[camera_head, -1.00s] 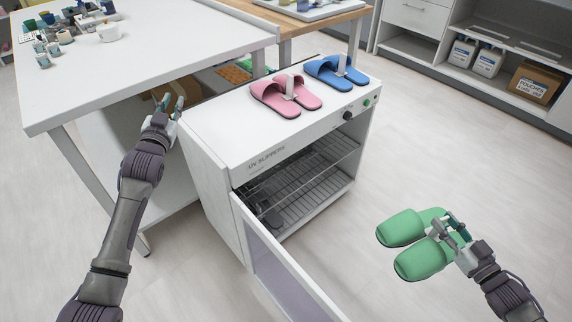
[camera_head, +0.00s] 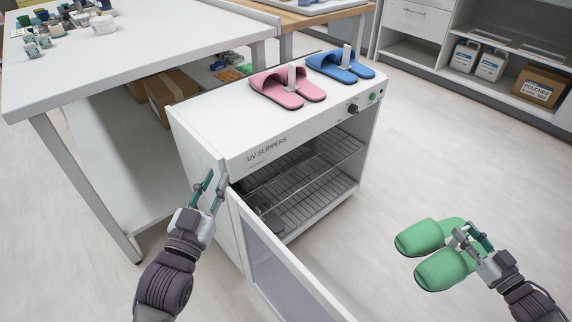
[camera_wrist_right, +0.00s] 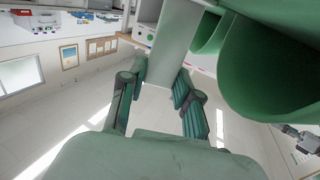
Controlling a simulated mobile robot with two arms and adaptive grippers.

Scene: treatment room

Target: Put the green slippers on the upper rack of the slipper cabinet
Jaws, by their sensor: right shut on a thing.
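The green slippers (camera_head: 443,268) are held as a pair in the air at the lower right, to the right of the cabinet. My right gripper (camera_head: 462,236) is shut on the grey piece between them; they also show large and close in the right wrist view (camera_wrist_right: 272,75). The slipper cabinet (camera_head: 250,157), labelled UV SLIPPERS, stands in the middle. Its door (camera_head: 285,275) is open toward me. The wire upper rack (camera_head: 318,157) shows inside, above a lower rack. My left gripper (camera_head: 208,190) is open and empty beside the cabinet's front left edge, near the door's hinge side.
Pink slippers (camera_head: 288,88) and blue slippers (camera_head: 340,67) stand on the cabinet top. A white table (camera_head: 150,55) is at the left, with cardboard boxes (camera_head: 170,90) beneath. The open door juts forward. The floor (camera_head: 420,150) right of the cabinet is clear.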

